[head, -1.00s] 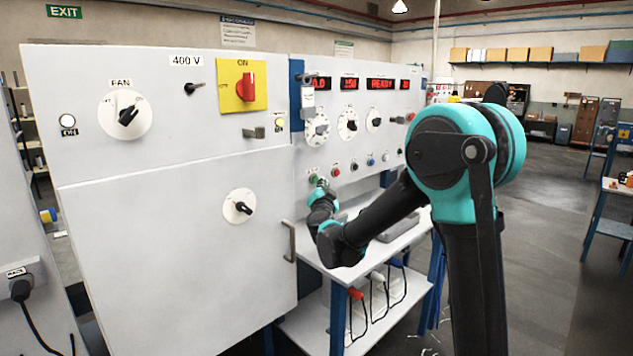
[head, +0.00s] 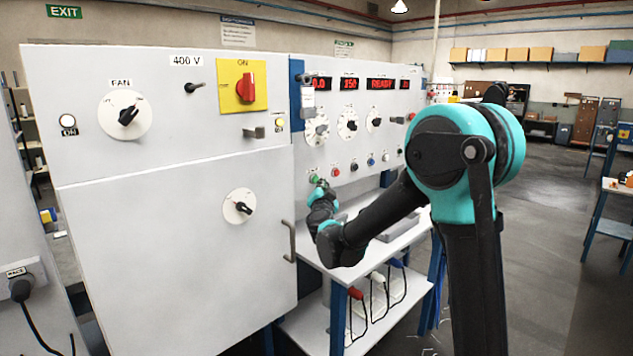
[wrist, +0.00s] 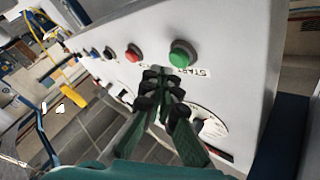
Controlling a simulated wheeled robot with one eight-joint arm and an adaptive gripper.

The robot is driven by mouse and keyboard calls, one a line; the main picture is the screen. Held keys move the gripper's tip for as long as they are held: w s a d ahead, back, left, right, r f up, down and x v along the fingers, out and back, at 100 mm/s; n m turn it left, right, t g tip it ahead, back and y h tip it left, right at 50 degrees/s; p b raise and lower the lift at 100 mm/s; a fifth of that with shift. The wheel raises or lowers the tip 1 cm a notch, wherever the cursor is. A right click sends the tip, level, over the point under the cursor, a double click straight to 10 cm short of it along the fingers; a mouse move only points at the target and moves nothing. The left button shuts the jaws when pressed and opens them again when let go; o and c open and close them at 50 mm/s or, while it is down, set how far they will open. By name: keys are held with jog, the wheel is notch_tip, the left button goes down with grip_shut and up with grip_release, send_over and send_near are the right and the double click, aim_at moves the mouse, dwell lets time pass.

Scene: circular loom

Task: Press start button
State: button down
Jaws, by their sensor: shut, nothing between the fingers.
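The green start button (wrist: 182,54) sticks out of the grey panel in the wrist view, with a START label beside it. In the head view the start button (head: 313,178) is at the left of a row of buttons. My gripper (wrist: 162,72) is shut and empty. Its fingertips are just beside the green button in the wrist view; I cannot tell whether they touch the panel or the button. In the head view my gripper (head: 322,185) is small, at the panel close to the green button.
A red button (wrist: 133,52) sits beside the green one, with more buttons beyond it. Dials (head: 347,124) and red displays (head: 380,84) are above the row. A white table (head: 395,240) stands below the panel. A large cabinet (head: 170,250) with a handle is at the left.

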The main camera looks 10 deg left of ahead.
dwell(0.4)
jog(key=shift+w+a, duration=0.25)
jog(key=shift+a, duration=0.1)
jog(key=shift+w+a, duration=0.3)
jog(key=shift+a, duration=0.05)
dwell(0.9)
dwell(0.3)
jog(key=shift+s+d, duration=0.55)
jog(key=shift+d, duration=0.15)
